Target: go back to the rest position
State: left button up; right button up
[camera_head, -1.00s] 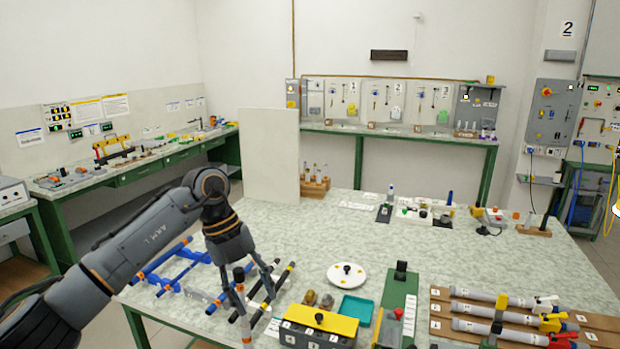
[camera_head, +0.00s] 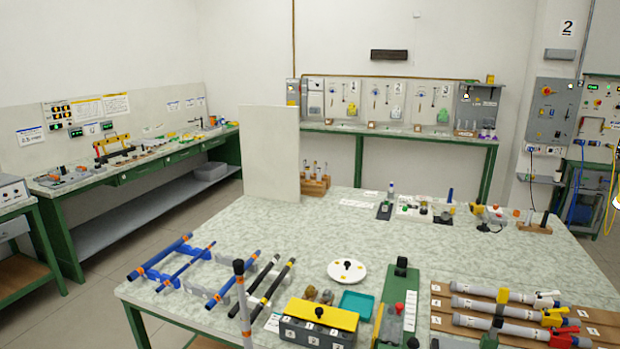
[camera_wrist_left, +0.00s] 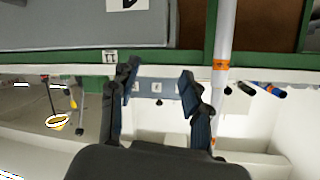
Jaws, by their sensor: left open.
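My left gripper (camera_wrist_left: 158,85) shows in the left wrist view with its two fingers apart and nothing between them. It is out of the head view, and so is my left arm. My right gripper is in neither view. In the head view, blue rods (camera_head: 160,257) with orange bands lie on blue supports at the table's left side. Dark rods (camera_head: 271,290) with coloured bands lie beside them on pale supports. An upright pale post (camera_head: 243,308) with a dark top stands at the near edge.
The table (camera_head: 260,222) has free room in its middle. A yellow-topped grey box (camera_head: 318,315), a white disc (camera_head: 346,272), a teal tray (camera_head: 356,306) and a brown rack of grey tubes (camera_head: 490,305) stand along the near side. A pale upright panel (camera_head: 270,153) stands at the back left.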

pick_arm(q)
jog(key=s+a+f+n+g+y, duration=0.2)
jog(key=s+a+f, duration=0.1)
jog(key=s+f, duration=0.6)
jog(key=s+a+f+n+g+y, duration=0.25)
jog(key=s+f, duration=0.35)
jog(key=s, duration=0.6)
jog(key=s+a+f+n+g+y, duration=0.1)
jog(key=s+a+f+g+y, duration=0.2)
jog(key=s+f, duration=0.6)
jog(key=s+a+f+n+g, duration=0.1)
jog(key=s+a+g, duration=0.1)
jog(key=s, duration=1.6)
jog(key=shift+f+g+h+b, duration=0.35)
jog(key=shift+f+g+b, duration=0.1)
jog(key=shift+g, duration=0.4)
